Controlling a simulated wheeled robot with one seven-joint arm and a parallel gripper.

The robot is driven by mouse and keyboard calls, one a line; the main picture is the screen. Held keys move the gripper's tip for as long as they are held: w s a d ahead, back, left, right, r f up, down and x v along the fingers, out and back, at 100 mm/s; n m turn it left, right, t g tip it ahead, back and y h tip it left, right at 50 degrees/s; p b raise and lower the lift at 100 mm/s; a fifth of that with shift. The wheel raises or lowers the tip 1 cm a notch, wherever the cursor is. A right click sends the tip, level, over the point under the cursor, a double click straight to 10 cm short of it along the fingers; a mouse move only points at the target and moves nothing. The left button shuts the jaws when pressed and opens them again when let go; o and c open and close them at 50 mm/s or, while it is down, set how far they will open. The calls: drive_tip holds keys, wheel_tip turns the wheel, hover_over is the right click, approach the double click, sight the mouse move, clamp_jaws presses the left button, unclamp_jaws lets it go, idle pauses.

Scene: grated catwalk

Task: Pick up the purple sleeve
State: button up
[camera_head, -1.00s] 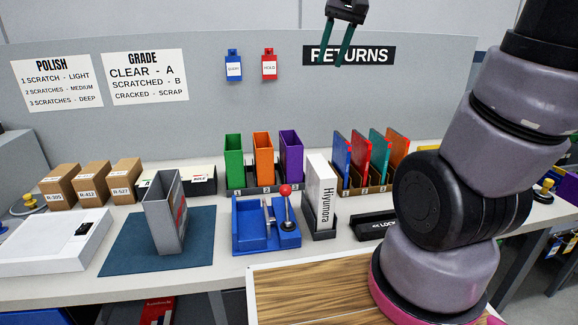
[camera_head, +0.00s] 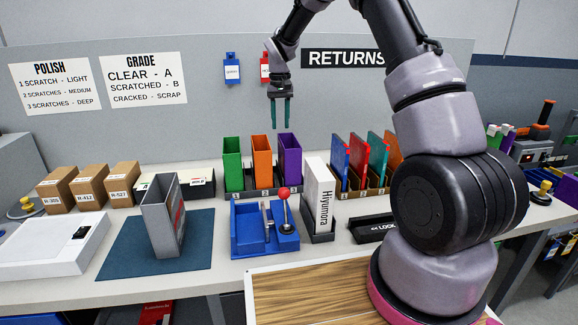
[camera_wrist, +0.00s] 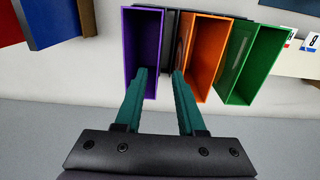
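The purple sleeve (camera_head: 290,156) stands upright at the right end of a row with an orange and a green sleeve. In the wrist view it is an open-topped purple box (camera_wrist: 126,52) at left. My gripper (camera_head: 281,126) hangs above the row, pointing down, its tips a little above the sleeve tops. In the wrist view its two teal fingers (camera_wrist: 159,74) are apart and empty. The left finger overlaps the purple sleeve's near right part; the right finger overlaps the orange sleeve's left edge.
The orange sleeve (camera_head: 262,159) and green sleeve (camera_head: 233,163) stand beside it in the rack. A blue fixture with a red-knobbed lever (camera_head: 286,209) and a white Hiyumora box (camera_head: 319,194) stand in front. Several coloured cases (camera_head: 356,162) are at right. The grey panel is behind.

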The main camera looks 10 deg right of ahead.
sight(281, 150)
drive_tip(key=f, duration=1.1)
drive_tip(key=shift+w+d, duration=0.1)
drive_tip(key=shift+w, duration=0.1)
drive_tip(key=shift+c, duration=0.3)
clamp_jaws()
idle(0.8)
